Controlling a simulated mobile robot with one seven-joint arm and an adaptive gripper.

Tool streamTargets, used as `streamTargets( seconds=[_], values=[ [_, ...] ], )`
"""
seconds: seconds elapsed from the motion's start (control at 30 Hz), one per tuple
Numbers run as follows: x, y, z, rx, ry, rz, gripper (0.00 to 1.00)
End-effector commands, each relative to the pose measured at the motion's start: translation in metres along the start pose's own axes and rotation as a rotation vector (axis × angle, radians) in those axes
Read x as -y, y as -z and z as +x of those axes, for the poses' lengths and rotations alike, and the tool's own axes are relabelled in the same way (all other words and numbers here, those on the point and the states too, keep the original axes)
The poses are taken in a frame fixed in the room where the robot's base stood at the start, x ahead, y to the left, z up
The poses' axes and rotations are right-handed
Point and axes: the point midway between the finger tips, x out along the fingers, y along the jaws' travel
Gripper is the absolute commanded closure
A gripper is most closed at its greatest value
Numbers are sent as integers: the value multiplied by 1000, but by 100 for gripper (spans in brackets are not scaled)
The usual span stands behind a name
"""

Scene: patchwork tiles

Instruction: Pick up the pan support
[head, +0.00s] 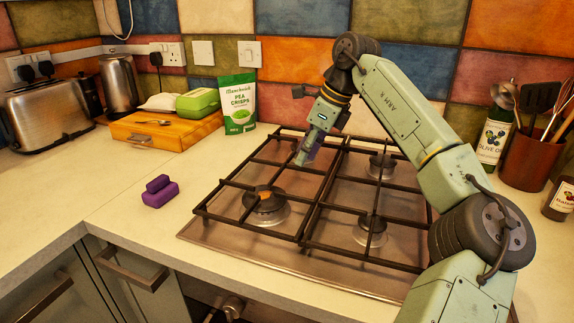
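The black pan support (262,232) is a metal grate over the left burners of the steel hob. A matching grate (362,252) covers the right burners, close alongside it. My gripper (303,160) points down over the back part of the left grate, near its middle bars. The fingertips are small and partly blurred against the bars. I cannot tell whether they are open or shut, or whether they touch the grate.
A purple block-like object (160,192) lies on the counter left of the hob. An oil bottle (493,138) and utensil pot (530,160) stand at right. The front-left counter is clear.

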Motion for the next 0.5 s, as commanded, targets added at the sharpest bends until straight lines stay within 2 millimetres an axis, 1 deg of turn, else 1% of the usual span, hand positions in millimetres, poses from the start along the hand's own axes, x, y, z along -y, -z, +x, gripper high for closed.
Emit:
streamTargets(
  seconds=[0.17, 0.3, 0.4, 0.5],
  values=[
    [-3, 5, 24, 0, -4, -1, 70],
    [-3, 5, 43, 0, -3, 0, 70],
    [-4, 5, 48, 0, -2, -1, 70],
    [-4, 5, 49, 1, -1, 0, 70]
  ],
)
